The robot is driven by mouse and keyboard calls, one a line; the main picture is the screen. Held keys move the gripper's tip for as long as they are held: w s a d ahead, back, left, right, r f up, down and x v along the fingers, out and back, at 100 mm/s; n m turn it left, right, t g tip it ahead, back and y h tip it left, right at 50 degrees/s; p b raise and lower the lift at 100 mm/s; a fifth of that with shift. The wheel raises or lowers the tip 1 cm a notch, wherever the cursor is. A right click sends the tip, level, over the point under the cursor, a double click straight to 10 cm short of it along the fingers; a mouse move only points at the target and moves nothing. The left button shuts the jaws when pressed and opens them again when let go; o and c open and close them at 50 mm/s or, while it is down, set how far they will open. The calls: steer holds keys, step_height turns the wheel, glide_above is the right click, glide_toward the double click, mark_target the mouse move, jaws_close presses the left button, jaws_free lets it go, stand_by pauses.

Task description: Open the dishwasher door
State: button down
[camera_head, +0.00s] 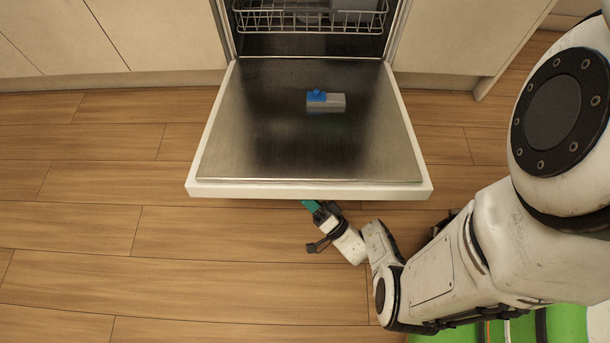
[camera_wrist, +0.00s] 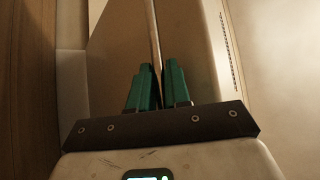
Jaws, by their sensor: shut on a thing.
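The dishwasher door (camera_head: 270,150) is folded down and lies about level, its metal inner face up and its white front edge toward me. My gripper (camera_head: 312,204) is at the front edge of the door, partly hidden beneath it. In the wrist view, the green fingers of my gripper (camera_wrist: 158,80) are close together on a thin bar-like handle (camera_wrist: 153,35) that runs up between them along the door's outer face (camera_wrist: 120,45). The exact contact is dark and hard to make out.
A detergent dispenser (camera_head: 330,103) with a blue part is on the door's inner face. Pale cabinets (camera_head: 150,35) flank the opening. The wooden floor (camera_head: 150,250) in front is clear at left.

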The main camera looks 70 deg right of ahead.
steer(key=shift+d, duration=0.2)
steer(key=c, duration=1.3)
jaws_free()
steer(key=shift+o, duration=0.5)
steer(key=shift+a, duration=0.2)
